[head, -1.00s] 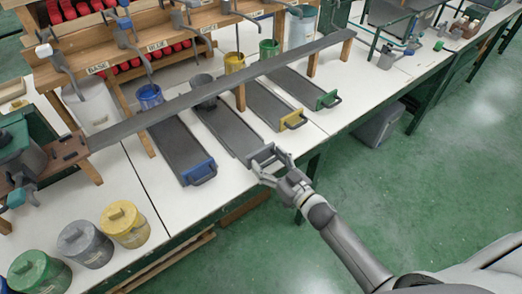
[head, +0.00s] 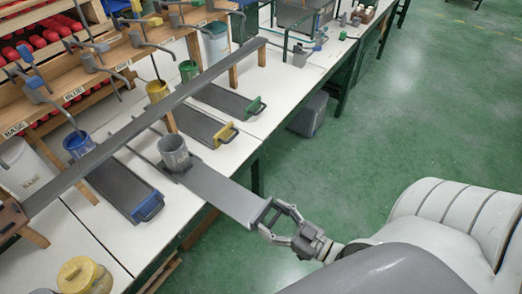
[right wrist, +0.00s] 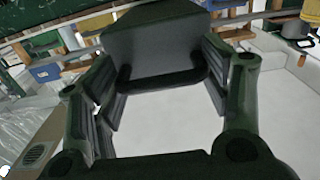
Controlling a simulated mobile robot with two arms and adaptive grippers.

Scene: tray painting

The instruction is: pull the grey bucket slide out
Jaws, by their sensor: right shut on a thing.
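The grey bucket slide (head: 222,190) is a long dark board that sticks out past the front edge of the white table. The grey bucket (head: 174,153) stands upright on its inner part, in front of the long grey rail. My right gripper (head: 272,217) is shut on the grey slide's handle at the outer end. In the right wrist view the dark handle (right wrist: 163,80) lies between the two fingers (right wrist: 165,110). My left gripper is not in view.
The blue slide (head: 125,190) with its blue bucket (head: 78,144), the yellow slide (head: 195,122) and the green slide (head: 228,100) lie in on the table. The rail (head: 130,130) crosses above them. A yellow lidded can (head: 82,275) stands front left. Green floor (head: 350,110) is open at right.

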